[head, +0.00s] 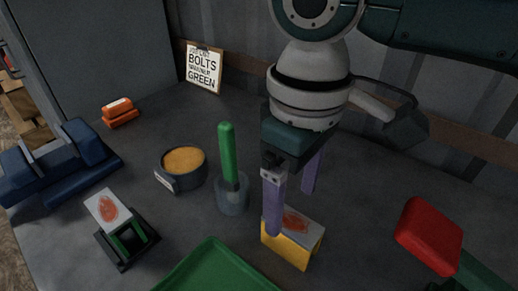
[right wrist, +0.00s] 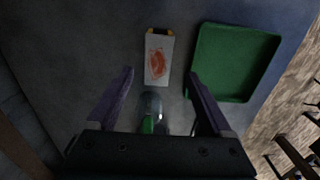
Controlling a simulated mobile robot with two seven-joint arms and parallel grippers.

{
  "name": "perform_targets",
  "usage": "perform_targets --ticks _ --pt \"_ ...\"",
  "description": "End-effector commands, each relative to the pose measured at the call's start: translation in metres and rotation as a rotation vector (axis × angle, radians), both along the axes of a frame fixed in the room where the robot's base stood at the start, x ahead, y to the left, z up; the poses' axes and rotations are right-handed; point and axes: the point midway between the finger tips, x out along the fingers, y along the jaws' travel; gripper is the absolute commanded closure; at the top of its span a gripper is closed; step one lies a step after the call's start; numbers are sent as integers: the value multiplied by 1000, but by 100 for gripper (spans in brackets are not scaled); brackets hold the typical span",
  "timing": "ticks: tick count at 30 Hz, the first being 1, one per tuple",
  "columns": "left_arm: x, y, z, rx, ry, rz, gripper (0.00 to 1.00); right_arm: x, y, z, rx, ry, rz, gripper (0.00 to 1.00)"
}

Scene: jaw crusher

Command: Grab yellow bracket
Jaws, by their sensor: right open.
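The yellow bracket (head: 284,250) stands on the dark table, with a white top that bears an orange-red picture. In the right wrist view the bracket (right wrist: 158,32) shows from above, mostly its white top with a yellow edge at the far end. My right gripper (head: 290,211) is open, its two purple fingers pointing down over the bracket. In the head view one finger overlaps the bracket's left end. In the right wrist view the bracket lies between and beyond the fingertips (right wrist: 160,73), and nothing is held. My left gripper is out of view.
A green tray (head: 212,270) lies left of the bracket. A cup (head: 231,196) with a green-handled tool stands close behind. A bowl (head: 168,179), a black stand (head: 118,255) with a similar card and a blue device (head: 60,165) are further left.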

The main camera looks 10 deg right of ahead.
Motion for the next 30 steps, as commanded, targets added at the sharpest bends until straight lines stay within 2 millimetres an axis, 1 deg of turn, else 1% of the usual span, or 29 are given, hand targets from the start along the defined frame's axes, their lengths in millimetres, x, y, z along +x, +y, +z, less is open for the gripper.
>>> perform_targets --ticks 1,6,8,11,17,30 --pt "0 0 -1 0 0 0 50 -1 -2 -8 -3 3 -1 15" --pt "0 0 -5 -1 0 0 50 -1 -4 -36 -3 2 -1 15" --pt "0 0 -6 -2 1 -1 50 -1 -4 -43 -2 1 0 15" --pt "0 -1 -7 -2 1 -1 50 -1 -3 -47 -1 0 2 15" --pt "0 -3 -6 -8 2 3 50 0 -3 -47 -1 -1 2 15" --pt "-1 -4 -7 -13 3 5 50 0 -4 -46 -1 -1 1 64"
